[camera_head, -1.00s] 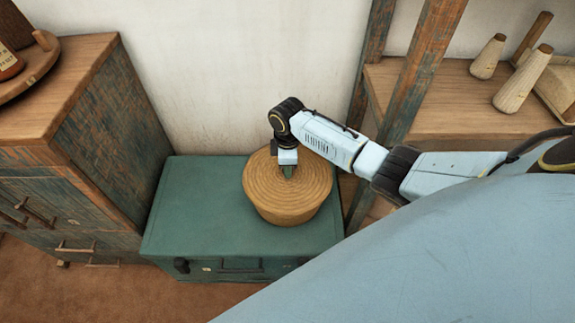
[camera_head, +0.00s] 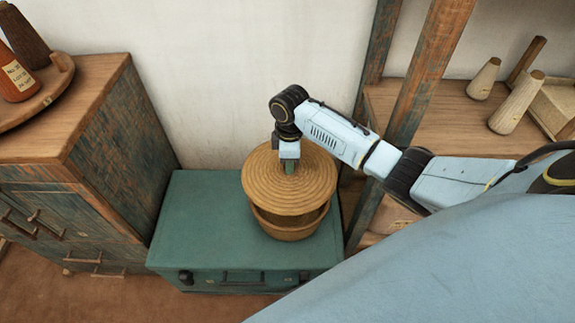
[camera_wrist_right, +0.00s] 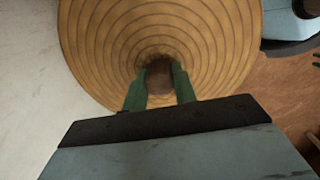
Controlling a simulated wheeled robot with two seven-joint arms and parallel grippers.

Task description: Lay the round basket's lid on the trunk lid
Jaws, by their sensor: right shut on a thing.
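The round basket's lid (camera_head: 310,180) is a tan, ringed woven disc. My right gripper (camera_head: 289,167) is shut on the knob at its middle and holds it raised above the basket. The right wrist view shows the green fingers (camera_wrist_right: 159,85) on either side of the lid's brown knob, with the lid (camera_wrist_right: 215,40) beyond. The round basket (camera_head: 285,230) stands on the trunk, and a dark gap shows between its rim and the lid. The green trunk lid (camera_head: 203,230) is flat and bare left of the basket. My left gripper is not in view.
A worn wooden cabinet (camera_head: 110,130) stands left of the trunk, with a round tray (camera_head: 58,72) and cones on top. A wooden post (camera_head: 428,75) and a shelf (camera_head: 445,120) with pale cones stand to the right. A white wall is behind.

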